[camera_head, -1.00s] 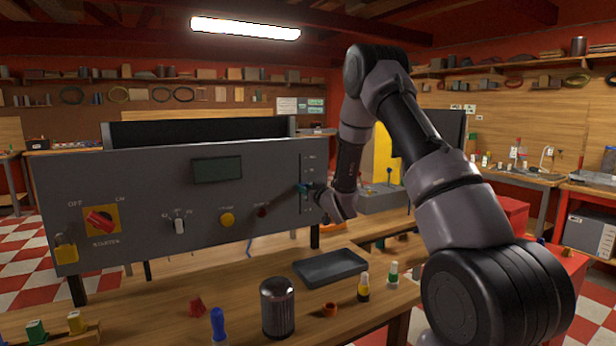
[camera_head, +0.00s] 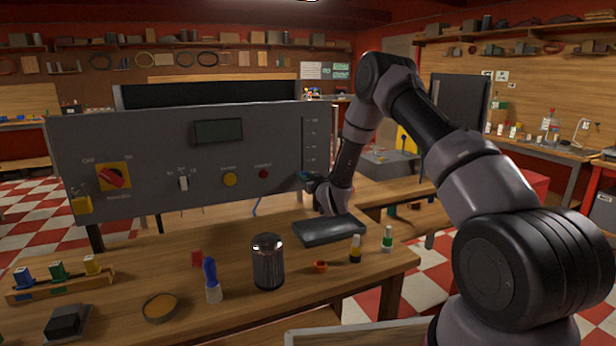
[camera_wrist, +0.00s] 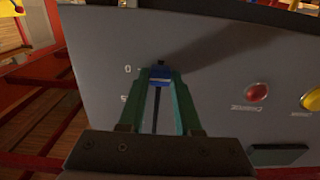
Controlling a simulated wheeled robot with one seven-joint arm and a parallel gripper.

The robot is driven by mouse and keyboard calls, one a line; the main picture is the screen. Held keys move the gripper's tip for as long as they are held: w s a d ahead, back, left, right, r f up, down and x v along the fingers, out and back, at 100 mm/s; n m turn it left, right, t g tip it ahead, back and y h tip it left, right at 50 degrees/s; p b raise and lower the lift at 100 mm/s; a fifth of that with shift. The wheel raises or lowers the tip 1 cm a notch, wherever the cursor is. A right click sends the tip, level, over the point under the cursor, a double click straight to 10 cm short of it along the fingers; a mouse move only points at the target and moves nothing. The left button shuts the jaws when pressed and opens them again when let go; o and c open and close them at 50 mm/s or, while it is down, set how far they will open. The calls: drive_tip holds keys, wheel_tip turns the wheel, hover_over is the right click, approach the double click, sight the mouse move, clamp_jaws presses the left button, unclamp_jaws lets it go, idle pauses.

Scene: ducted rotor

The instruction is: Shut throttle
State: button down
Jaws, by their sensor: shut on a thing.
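The throttle is a slider on the right end of the grey control panel (camera_head: 150,150), with a vertical slot and scale marks. Its blue knob (camera_wrist: 152,77) sits at the end of the slot beside the "0" mark in the wrist view. My gripper (camera_wrist: 159,74) has its two green fingers on either side of the knob and is shut on it. In the head view my gripper (camera_head: 309,178) is at the bottom of the slider scale and mostly covers the knob.
The panel also carries a red rotary switch (camera_head: 112,177), a yellow button (camera_head: 230,179) and a red button (camera_wrist: 257,92). A yellow padlock (camera_head: 82,203) hangs at its left. Below, the bench holds a dark tray (camera_head: 330,230), a metal canister (camera_head: 268,262) and small bottles.

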drive_tip(key=c, duration=0.6)
unclamp_jaws()
drive_tip(key=shift+f, duration=0.45)
drive_tip(key=shift+r, duration=0.15)
drive_tip(key=shift+s, duration=0.1)
drive_tip(key=v, duration=1)
drive_tip(key=shift+s+d, duration=0.15)
drive_tip(key=shift+s, duration=0.15)
